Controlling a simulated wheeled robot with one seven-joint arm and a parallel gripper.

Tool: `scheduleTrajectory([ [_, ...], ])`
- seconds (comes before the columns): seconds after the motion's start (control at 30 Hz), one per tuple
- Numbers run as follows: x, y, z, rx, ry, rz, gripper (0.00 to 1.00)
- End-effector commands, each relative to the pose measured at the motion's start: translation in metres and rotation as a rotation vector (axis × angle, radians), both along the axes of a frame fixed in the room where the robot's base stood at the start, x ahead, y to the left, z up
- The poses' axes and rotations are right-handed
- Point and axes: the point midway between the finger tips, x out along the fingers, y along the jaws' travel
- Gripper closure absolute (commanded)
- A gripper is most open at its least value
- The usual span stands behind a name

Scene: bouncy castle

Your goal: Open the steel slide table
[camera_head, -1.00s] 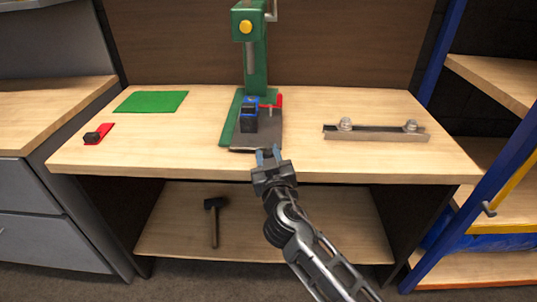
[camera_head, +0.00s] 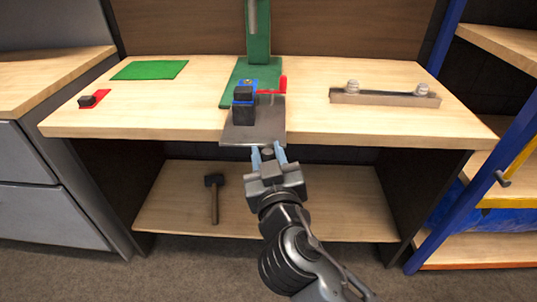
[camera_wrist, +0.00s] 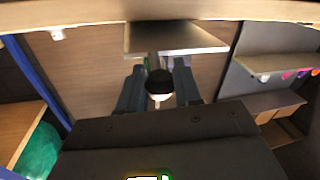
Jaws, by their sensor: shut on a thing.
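The steel slide table (camera_head: 262,125) is a flat dark grey plate on the green base (camera_head: 239,80) of a drill press. It projects to my side of the base, and its front edge hangs slightly past the workbench's front edge. A black block with blue parts (camera_head: 243,104) and a red handle (camera_head: 282,85) sit on it. My gripper (camera_head: 268,151) is at the plate's front edge, shut on a small black knob (camera_wrist: 160,80) below the plate. In the wrist view the plate (camera_wrist: 175,38) shows above the fingers. The fingers partly hide how the knob joins the plate.
On the workbench (camera_head: 160,120) lie a green mat (camera_head: 150,70), a small red and black piece (camera_head: 95,98) and a metal bar with two knobs (camera_head: 385,96). A hammer (camera_head: 214,195) lies on the lower shelf. Blue-framed shelving (camera_head: 440,190) stands at the right.

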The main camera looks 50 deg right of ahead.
Motion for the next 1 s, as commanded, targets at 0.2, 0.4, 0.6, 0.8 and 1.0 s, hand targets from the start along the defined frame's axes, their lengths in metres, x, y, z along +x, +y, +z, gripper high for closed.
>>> scheduleTrajectory([
  [0.2,0.000,0.000,0.000,0.000,0.001,-0.001,1.00],
  [0.4,0.000,0.000,0.000,0.000,0.001,-0.001,0.55],
  [0.6,0.000,0.000,0.000,-0.001,0.001,0.000,0.44],
  [0.8,-0.002,0.002,-0.001,0.000,0.002,0.001,0.44],
  [1.0,-0.021,0.018,-0.003,0.001,0.004,0.002,0.44],
])
